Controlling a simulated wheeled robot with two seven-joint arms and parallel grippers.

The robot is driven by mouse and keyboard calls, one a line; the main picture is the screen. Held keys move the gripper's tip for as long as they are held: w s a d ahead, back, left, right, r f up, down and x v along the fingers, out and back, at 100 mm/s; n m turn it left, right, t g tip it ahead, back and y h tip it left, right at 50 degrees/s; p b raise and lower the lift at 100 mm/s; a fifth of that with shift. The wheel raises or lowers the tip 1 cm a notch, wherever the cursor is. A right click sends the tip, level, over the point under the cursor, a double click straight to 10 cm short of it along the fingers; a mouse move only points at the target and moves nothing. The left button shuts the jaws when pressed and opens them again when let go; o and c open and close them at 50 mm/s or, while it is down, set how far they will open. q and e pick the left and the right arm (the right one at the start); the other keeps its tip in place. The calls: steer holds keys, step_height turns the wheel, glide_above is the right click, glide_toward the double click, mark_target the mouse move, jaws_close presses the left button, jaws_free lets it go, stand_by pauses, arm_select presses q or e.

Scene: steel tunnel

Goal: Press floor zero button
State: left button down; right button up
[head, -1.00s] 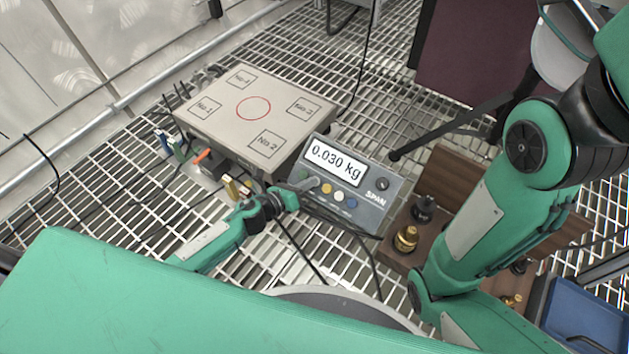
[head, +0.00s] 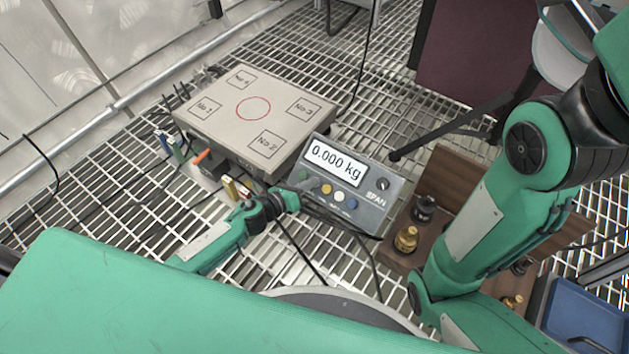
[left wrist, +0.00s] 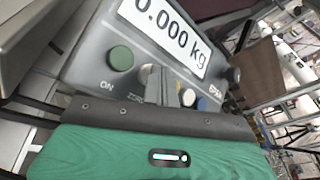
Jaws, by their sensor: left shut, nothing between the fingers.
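The grey weighing indicator (head: 378,213) sits tilted on the grating. Its display (head: 334,160) reads 0.000 kg, and this also shows in the left wrist view (left wrist: 165,35). Below the display is a row of buttons: a green ON button (left wrist: 120,58), a yellow one (head: 326,189), a white one (head: 339,196) and a blue one (head: 351,203). My left gripper (head: 309,185) is shut and empty, its tips at the button row. In the left wrist view its fingers (left wrist: 160,84) cover the spot beside the ZERO lettering; contact is hard to tell. My right gripper is out of view.
A weighing platform (head: 215,115) with numbered squares and a red circle stands behind left. Weights, one brass (head: 406,239) and one dark (head: 423,209), stand in a wooden box (head: 452,175) to the right. A blue tray (head: 585,318) is at lower right. Cables cross the grating.

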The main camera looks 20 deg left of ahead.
arm_select(q)
steer(key=shift+s+r, duration=0.15)
steer(key=shift+r, duration=0.05)
steer(key=s+a+r+p, duration=0.1)
steer(key=s+r+p, duration=0.2)
steer(key=r+p, duration=0.1)
steer(key=shift+s+a+r+p, duration=0.15)
steer(key=shift+r+p, duration=0.2)
steer(key=shift+r, duration=0.15)
stand_by(0.8)
